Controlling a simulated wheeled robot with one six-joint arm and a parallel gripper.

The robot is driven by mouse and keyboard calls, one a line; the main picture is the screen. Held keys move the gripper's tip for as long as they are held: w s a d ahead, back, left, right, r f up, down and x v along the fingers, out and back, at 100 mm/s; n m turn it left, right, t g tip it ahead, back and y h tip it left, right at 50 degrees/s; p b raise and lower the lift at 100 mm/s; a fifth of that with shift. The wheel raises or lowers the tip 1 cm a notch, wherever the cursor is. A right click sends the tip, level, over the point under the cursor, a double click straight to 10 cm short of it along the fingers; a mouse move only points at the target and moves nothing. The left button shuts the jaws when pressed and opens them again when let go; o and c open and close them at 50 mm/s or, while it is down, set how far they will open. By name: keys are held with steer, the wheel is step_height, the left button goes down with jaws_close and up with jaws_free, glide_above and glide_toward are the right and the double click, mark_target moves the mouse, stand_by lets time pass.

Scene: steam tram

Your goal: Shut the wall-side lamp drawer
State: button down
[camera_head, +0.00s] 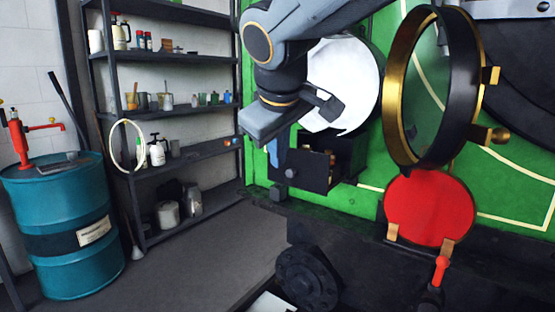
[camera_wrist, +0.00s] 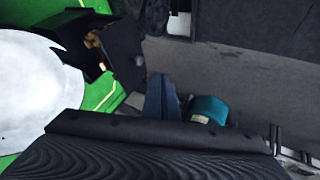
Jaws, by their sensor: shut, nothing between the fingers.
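The wall-side lamp drawer (camera_head: 303,172) is a black box that stands out, open, under a white round reflector (camera_head: 343,85) on the green tram front. Small brass-coloured pieces show inside it. A dark round knob (camera_head: 291,173) sits on its front. My gripper (camera_head: 277,158) is shut and empty, its blue fingers pointing down just left of the drawer front. I cannot tell whether they touch it. In the wrist view the open drawer (camera_wrist: 122,50) is at the upper left, and my blue fingertips (camera_wrist: 162,97) are apart from it in the picture.
A brass-rimmed round frame (camera_head: 394,90) swings out on the right, above a red disc (camera_head: 430,212). A dark buffer-like part (camera_head: 306,278) stands out below. Shelves (camera_head: 165,112) with bottles and a teal drum (camera_head: 62,220) stand at the left. The floor (camera_head: 205,250) between is clear.

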mark_target(285, 170)
steer(key=w+f+p, duration=0.1)
steer(key=w+f, duration=0.1)
steer(key=w+d+f+p, duration=0.1)
steer(key=w+f, duration=0.1)
steer(key=w, duration=0.1)
steer(key=w+d+f+p, duration=0.1)
steer(key=w+f, duration=0.1)
steer(key=w, duration=0.1)
steer(key=shift+w+d+f, duration=0.1)
steer(key=shift+w+f, duration=0.1)
steer(key=shift+f, duration=0.05)
